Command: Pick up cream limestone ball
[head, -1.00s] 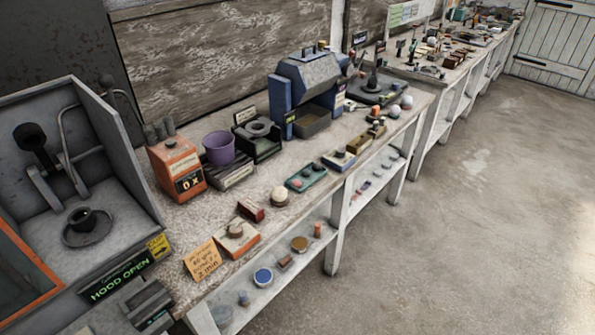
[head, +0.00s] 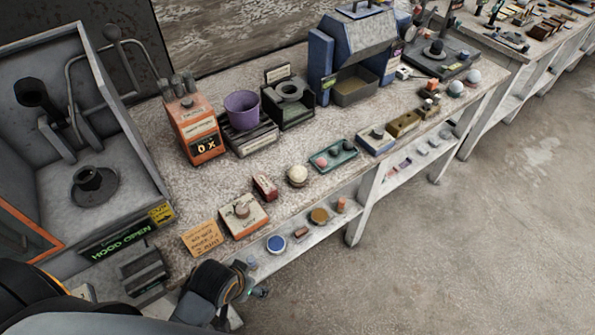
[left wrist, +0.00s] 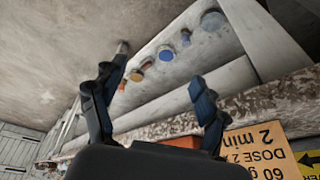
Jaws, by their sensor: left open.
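A cream ball (head: 298,174), which looks like the cream limestone ball, rests on the workbench between a small red block and a green tray. My left arm comes in at the bottom left of the head view. Its gripper (head: 256,291) is low, in front of the bench's front edge, nearer to me than the ball and well apart from it. In the left wrist view the left gripper (left wrist: 160,66) has its two dark fingers spread with nothing between them. The ball does not show there. My right gripper is not in view.
The green tray (head: 333,157) holds a pink ball and dark pieces. An orange-sided block (head: 244,219) and a note (head: 201,238) lie near the bench edge. A purple cup (head: 242,110) stands behind. Two pale balls (head: 473,75) sit far right. A lower shelf (head: 262,262) holds small items.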

